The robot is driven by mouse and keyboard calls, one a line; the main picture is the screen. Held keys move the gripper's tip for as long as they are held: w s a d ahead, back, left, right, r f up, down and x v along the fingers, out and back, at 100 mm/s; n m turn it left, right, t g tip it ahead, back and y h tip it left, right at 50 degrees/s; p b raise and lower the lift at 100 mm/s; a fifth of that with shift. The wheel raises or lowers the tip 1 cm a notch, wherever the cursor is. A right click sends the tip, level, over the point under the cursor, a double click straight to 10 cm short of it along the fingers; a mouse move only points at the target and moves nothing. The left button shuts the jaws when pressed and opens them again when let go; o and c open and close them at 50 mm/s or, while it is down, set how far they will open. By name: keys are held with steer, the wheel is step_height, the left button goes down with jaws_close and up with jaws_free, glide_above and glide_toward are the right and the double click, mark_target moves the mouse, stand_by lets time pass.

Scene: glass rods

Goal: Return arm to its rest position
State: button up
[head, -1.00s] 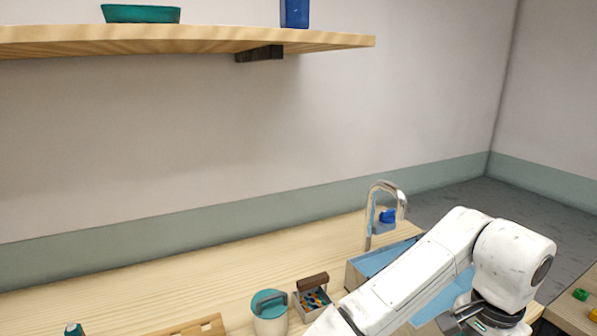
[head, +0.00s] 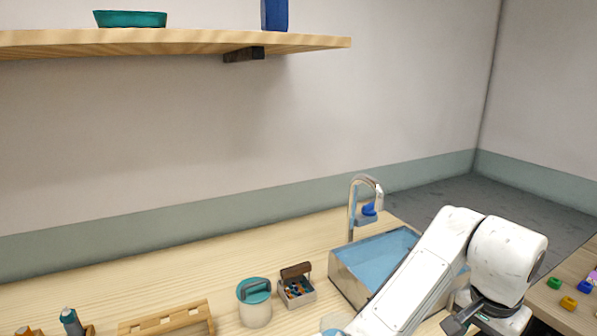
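My white arm (head: 425,275) reaches in from the lower right of the head view, bent at a high elbow, with its forearm sloping down to the left across the front of the sink. The forearm runs out of the bottom edge of the picture. My gripper is below the picture, so its fingers and anything in them are hidden. No glass rod can be made out clearly.
A sink (head: 347,277) with a curved tap (head: 352,205) stands beside my arm. A lidded canister (head: 255,307), a small box (head: 298,292), a wooden rack (head: 165,322) and a teal-topped bottle (head: 70,321) line the counter's front. A shelf (head: 180,42) hangs above. Coloured blocks (head: 569,303) lie at right.

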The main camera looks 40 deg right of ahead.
steer(key=w+a+f+n+t+h, duration=0.15)
steer(key=w+f+n+h, duration=0.25)
steer(key=w+f+n, duration=0.55)
steer(key=s+a+f+n+y, duration=0.3)
steer(key=s+a+f+n, duration=0.1)
steer(key=a, duration=0.5)
steer(key=s+a+f+n+y, duration=0.3)
steer(key=s+a+f+n, duration=0.2)
steer(key=a+f, duration=0.4)
steer(key=shift+s+a+f, duration=0.15)
steer(key=shift+s+a, duration=0.3)
steer(key=shift+a, duration=0.3)
steer(key=shift+n, duration=0.25)
